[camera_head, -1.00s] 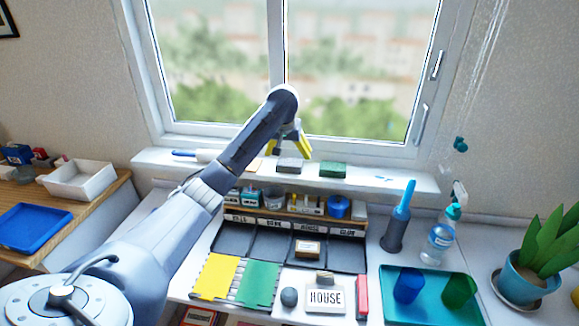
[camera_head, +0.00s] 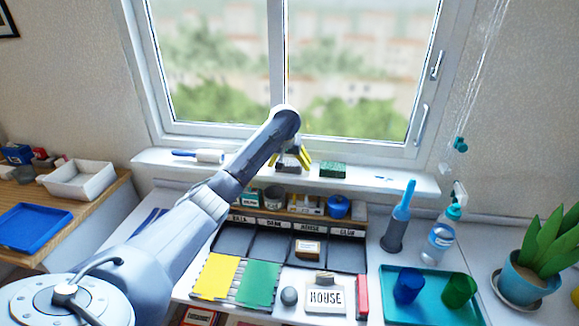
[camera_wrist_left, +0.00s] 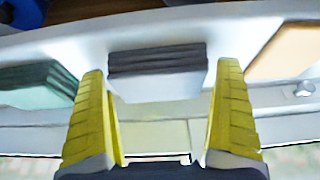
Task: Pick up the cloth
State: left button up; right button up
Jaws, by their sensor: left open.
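A grey folded cloth (camera_head: 287,169) lies on the white windowsill, partly hidden by my left gripper in the head view. In the left wrist view the grey cloth (camera_wrist_left: 157,72) shows as a layered stack centred between the fingertips. My left gripper (camera_head: 290,160) has yellow fingers and is open and empty, just above the cloth. Its fingers (camera_wrist_left: 161,72) stand apart on either side of the cloth in the wrist view; I cannot tell if they touch it. My right gripper is not in view.
A green folded stack (camera_head: 332,170) lies to the right on the windowsill (camera_head: 400,182). An orange flat piece (camera_wrist_left: 288,50) lies on the other side. The window stands close behind. Below are a shelf of small containers (camera_head: 305,204) and dark slots.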

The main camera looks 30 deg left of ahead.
aim_at(289, 161)
pick_arm(q)
jog(key=c, duration=0.9)
jog(key=shift+r, duration=0.2)
notch_tip(289, 161, up, 20)
jog(key=shift+f, duration=0.2)
dwell(0.4)
jog(key=o, duration=0.4)
jog(key=c, duration=0.4)
